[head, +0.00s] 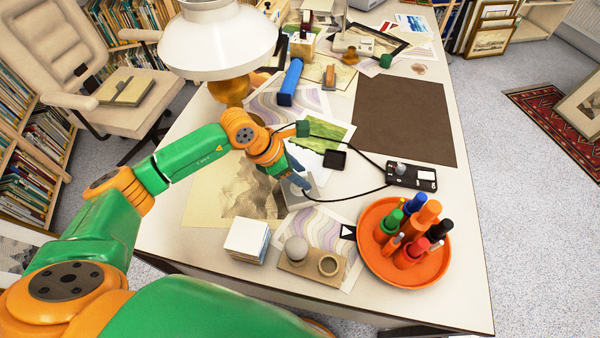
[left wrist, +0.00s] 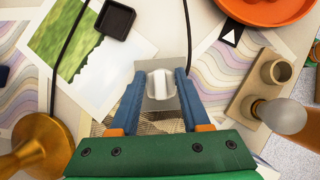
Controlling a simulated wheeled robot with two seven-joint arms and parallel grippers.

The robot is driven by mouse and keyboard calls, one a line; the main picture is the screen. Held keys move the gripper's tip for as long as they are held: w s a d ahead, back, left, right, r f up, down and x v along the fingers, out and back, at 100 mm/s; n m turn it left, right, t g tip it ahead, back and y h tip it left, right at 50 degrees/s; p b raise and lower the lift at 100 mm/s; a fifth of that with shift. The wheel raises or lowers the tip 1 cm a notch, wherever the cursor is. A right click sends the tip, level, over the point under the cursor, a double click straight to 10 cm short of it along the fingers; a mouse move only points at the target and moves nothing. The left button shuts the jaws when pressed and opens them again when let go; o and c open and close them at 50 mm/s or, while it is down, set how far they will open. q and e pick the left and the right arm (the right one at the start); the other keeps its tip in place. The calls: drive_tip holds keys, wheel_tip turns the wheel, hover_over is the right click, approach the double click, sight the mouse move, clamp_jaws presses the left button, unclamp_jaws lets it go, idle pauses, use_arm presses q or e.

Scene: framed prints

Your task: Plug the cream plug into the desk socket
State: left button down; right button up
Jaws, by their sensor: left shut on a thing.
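My left gripper (head: 304,187) points down over the middle of the desk. In the left wrist view its blue fingers (left wrist: 160,82) are shut on a pale, rounded piece (left wrist: 160,86), which looks like the cream plug. A grey square plate (head: 316,192) lies just under the fingertips. It may be the desk socket, but I cannot tell whether the plug touches or enters it. My right gripper is not in view.
An orange tray (head: 372,270) of markers stands at front right. A wooden block with a bulb (head: 296,248) and a white stack (head: 247,240) stand in front. A small black dish (head: 335,159) lies behind the gripper. A brass lamp (head: 231,90) stands at the left.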

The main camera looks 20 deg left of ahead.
use_arm(q)
drive_tip(key=shift+f+b, duration=0.6)
drive_tip(key=shift+c, duration=1.4)
unclamp_jaws()
drive_tip(key=v, duration=0.7)
drive_tip(key=shift+b, duration=0.45)
drive_tip(key=shift+r, duration=0.15)
